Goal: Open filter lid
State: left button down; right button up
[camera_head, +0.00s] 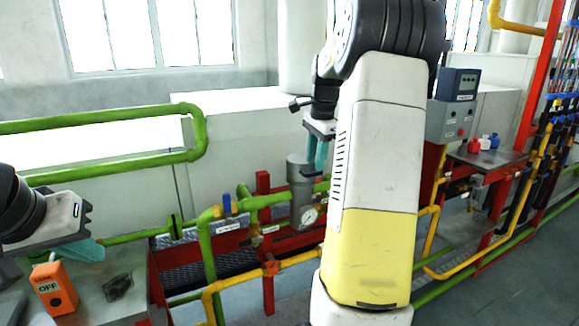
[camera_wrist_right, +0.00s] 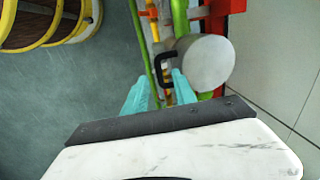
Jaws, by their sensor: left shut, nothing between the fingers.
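The filter is a grey upright cylinder (camera_head: 300,190) with a round lid on top, partly behind my right arm in the head view. In the right wrist view the round grey lid (camera_wrist_right: 207,64) shows from above, with a black handle (camera_wrist_right: 163,62) at its left edge. The lid looks closed. My right gripper (camera_head: 316,172) is just above and beside the lid; its teal fingers (camera_wrist_right: 163,76) are apart, and the handle appears between their tips. I cannot tell whether they touch it. My left gripper (camera_head: 100,248) is shut and empty at the far left.
Green pipes (camera_head: 205,250) and yellow pipes (camera_head: 240,276) surround the filter, with a pressure gauge (camera_head: 309,216) on its front. An orange OFF box (camera_head: 53,289) stands below my left gripper. A red post (camera_wrist_right: 218,20) is close beside the lid.

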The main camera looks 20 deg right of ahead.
aim_at(315, 174)
jog(key=shift+w+f, duration=0.2)
jog(key=shift+f, duration=1.3)
grip_shut()
